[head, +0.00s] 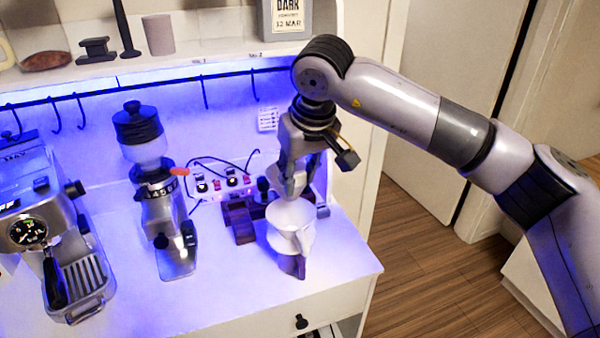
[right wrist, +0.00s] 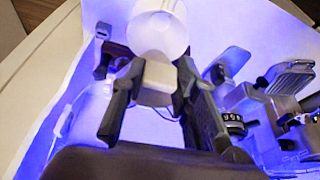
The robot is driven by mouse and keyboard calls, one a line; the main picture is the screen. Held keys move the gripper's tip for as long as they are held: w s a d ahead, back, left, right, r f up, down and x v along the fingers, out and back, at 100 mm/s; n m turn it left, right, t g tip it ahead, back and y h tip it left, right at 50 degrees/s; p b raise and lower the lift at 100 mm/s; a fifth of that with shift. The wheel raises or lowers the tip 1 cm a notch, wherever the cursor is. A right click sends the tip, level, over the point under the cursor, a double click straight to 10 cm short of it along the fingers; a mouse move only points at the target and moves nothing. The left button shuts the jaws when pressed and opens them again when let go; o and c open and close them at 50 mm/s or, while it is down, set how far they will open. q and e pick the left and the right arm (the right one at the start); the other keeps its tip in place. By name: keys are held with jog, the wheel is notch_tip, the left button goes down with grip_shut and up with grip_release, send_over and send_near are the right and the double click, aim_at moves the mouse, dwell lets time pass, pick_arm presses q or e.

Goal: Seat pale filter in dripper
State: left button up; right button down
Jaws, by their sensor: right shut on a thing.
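The white dripper (head: 292,214) stands near the right front of the counter, its open cone facing up. My right gripper (head: 296,182) points down just above and behind the dripper. It is shut on the pale filter (head: 279,180), which shows partly beside the fingers. In the right wrist view the filter (right wrist: 157,80) sits between the two fingers of the gripper (right wrist: 157,88), and the dripper (right wrist: 158,30) is beyond it. The filter appears apart from the dripper, above its rim. The fingers hide part of the filter. My left gripper is not in view.
A grinder (head: 160,200) stands left of the dripper, and an espresso machine (head: 48,230) is at the far left. The front counter between grinder and dripper is clear.

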aim_at(299, 193)
jog(key=shift+a+f+b, duration=0.1)
jog(key=shift+f+b, duration=0.2)
jog(key=shift+f, duration=0.3)
jog(key=shift+d+f+b, duration=0.2)
jog(key=shift+f+b, duration=0.15)
jog(key=shift+f, duration=0.2)
jog(key=shift+f+b, duration=0.6)
jog(key=shift+f, duration=0.3)
jog(key=shift+f+b, duration=2.35)
jog(key=shift+f, duration=0.6)
jog(key=c, duration=1.2)
grip_release()
